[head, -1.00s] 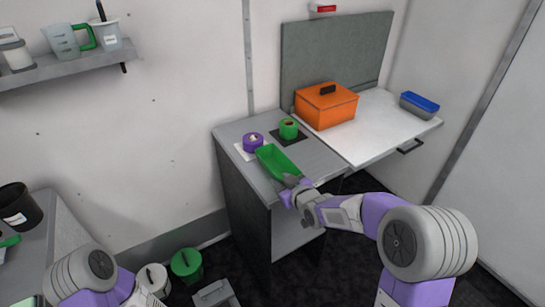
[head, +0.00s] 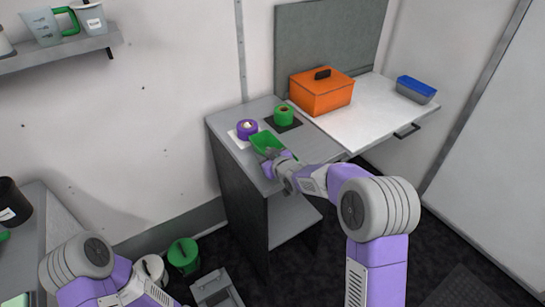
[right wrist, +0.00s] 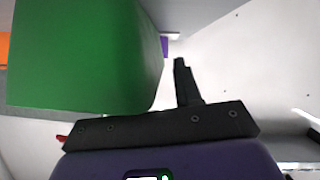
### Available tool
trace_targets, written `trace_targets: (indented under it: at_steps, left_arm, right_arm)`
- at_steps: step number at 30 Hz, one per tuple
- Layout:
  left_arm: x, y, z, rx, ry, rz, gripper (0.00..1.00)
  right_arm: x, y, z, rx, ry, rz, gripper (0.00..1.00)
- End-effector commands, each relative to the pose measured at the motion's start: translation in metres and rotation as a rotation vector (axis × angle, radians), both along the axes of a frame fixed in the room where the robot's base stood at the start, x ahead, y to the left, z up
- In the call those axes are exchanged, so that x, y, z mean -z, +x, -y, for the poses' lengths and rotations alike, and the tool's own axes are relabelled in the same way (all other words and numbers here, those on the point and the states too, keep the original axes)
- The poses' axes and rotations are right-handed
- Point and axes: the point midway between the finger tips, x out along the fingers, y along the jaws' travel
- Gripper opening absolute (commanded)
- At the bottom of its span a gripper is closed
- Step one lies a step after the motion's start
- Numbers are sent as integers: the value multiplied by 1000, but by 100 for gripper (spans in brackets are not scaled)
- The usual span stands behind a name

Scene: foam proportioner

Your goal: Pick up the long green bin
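The long green bin (head: 263,142) lies on the grey worktop near its front edge in the head view. My right gripper (head: 274,155) is at the bin's near end and hides part of it. In the right wrist view the green bin (right wrist: 85,55) fills the upper left, close to the camera. One dark finger (right wrist: 186,82) shows just right of the bin, with a narrow gap between them in the picture. The other finger is hidden, apparently by the bin, so I cannot tell whether the bin is gripped. My left gripper is out of view.
A purple tape roll (head: 246,129) and a green roll (head: 284,115) stand close behind the bin. An orange box (head: 320,95) and a blue-lidded container (head: 416,90) sit on the white worktop (head: 365,125). Green and white buckets stand on the floor at lower left.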

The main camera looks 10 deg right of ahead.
Motion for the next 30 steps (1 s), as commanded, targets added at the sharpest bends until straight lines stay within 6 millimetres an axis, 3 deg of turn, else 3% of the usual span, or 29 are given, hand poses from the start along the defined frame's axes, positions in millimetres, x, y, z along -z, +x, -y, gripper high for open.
trace_targets:
  at_steps: [3, 10, 23, 30]
  left_arm:
    - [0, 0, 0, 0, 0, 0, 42]
    - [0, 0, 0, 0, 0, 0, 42]
    - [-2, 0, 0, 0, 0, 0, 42]
    - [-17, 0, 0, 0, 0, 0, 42]
  right_arm:
    - [0, 0, 0, 0, 0, 0, 34]
    - [0, 0, 0, 0, 1, 0, 0]
    - [-5, 0, 0, 1, 0, 2, 0]
    - [-49, 0, 1, 1, 2, 5, 0]
